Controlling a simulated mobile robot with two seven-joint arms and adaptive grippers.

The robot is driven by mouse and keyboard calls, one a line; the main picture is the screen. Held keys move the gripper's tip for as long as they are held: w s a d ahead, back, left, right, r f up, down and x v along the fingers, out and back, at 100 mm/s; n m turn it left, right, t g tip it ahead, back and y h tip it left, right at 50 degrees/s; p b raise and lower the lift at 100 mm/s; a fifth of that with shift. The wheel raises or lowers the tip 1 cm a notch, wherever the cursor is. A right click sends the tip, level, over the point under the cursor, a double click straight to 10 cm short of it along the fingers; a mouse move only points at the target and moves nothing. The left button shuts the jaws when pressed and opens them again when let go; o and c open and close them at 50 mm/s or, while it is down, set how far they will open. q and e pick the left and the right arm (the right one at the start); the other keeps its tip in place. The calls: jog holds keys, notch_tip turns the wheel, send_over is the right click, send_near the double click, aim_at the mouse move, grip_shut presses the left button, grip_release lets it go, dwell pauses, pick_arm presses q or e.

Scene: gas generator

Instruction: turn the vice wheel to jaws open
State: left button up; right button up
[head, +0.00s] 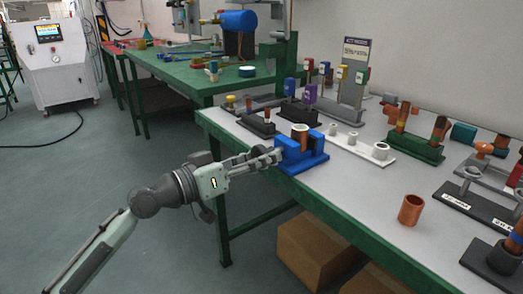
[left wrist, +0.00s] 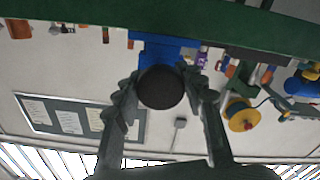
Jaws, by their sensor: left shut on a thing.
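The blue vice (head: 312,155) sits at the near edge of the green-framed workbench, with a short copper pipe (head: 300,134) upright between its jaws. In the left wrist view the dark round vice wheel (left wrist: 161,88) faces the camera, with the blue vice body (left wrist: 155,48) behind it. My left gripper (head: 274,155) reaches the wheel side of the vice. In the left wrist view its two fingers (left wrist: 164,93) are shut on the wheel, one on each side. The wheel is hidden by the gripper in the head view. My right gripper is not in view.
A loose copper pipe piece (head: 411,210) stands on the bench to the right. A white holder (head: 361,146) and a dark block (head: 257,124) stand near the vice. Cardboard boxes (head: 312,252) are under the bench. The floor left of the bench is open around my arm.

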pick_arm(q)
jog(key=n+p, duration=0.2)
jog(key=n, duration=0.1)
jog(key=shift+r+n, duration=0.1)
jog(key=shift+n, duration=0.2)
jog(key=shift+n+p, duration=0.35)
jog(key=shift+n, duration=0.45)
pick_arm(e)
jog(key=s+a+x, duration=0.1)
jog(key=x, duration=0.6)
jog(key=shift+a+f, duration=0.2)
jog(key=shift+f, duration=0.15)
pick_arm(q)
jog(key=o, duration=1.2)
jog(key=v, duration=1.2)
